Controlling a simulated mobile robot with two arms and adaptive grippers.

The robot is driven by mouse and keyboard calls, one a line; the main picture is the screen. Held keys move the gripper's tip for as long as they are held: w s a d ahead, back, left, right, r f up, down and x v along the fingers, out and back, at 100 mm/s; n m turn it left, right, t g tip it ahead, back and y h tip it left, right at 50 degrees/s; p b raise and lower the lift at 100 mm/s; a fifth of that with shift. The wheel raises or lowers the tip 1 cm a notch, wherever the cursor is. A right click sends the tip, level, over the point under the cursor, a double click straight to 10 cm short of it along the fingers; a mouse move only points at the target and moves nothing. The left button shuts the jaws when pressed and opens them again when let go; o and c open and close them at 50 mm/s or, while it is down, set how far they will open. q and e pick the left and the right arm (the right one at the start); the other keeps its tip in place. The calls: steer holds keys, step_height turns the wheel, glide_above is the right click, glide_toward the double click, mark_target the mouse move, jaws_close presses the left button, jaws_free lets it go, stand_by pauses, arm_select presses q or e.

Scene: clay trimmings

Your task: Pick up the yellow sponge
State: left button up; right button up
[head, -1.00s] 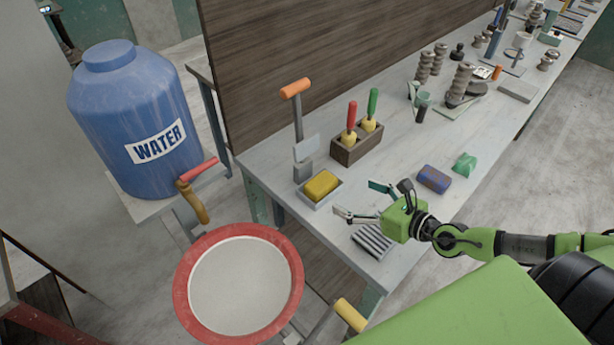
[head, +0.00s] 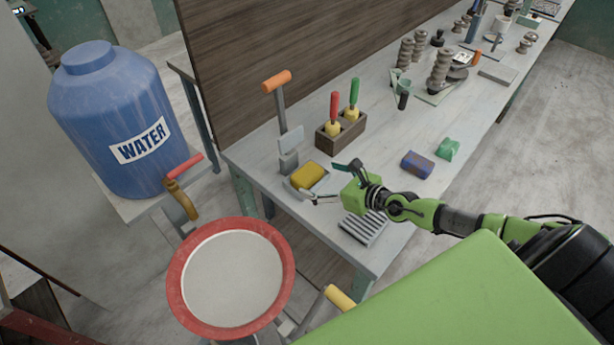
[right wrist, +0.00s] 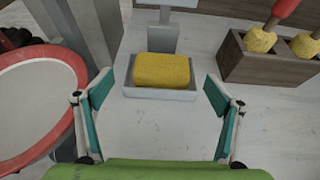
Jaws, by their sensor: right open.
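The yellow sponge (head: 308,174) lies in a shallow grey tray (head: 291,184) near the front left corner of the workbench. In the right wrist view the sponge (right wrist: 162,70) sits ahead of the fingers, centred between them. The tray's front wall (right wrist: 160,94) shows below it. My right gripper (head: 326,184) is open and empty, just to the right of the tray and apart from the sponge. Both of its fingers (right wrist: 160,96) are spread wide in the right wrist view. My left gripper is not in view.
A wooden box (head: 340,137) holding red- and green-handled tools stands behind the tray. An orange-handled tool (head: 282,110) stands beside it. A ribbed grey block (head: 362,228) lies below my right gripper. A blue block (head: 417,165) and green block (head: 447,149) lie to the right. A red-rimmed basin (head: 180,288) is in front.

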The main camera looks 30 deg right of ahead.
mark_target(309, 174)
steer(key=shift+b+x, duration=0.6)
steer(key=shift+x, duration=1.95)
steer(key=shift+d, duration=0.2)
steer(key=c, duration=1.1)
steer(key=shift+o, duration=0.2)
steer(key=shift+r, duration=0.1)
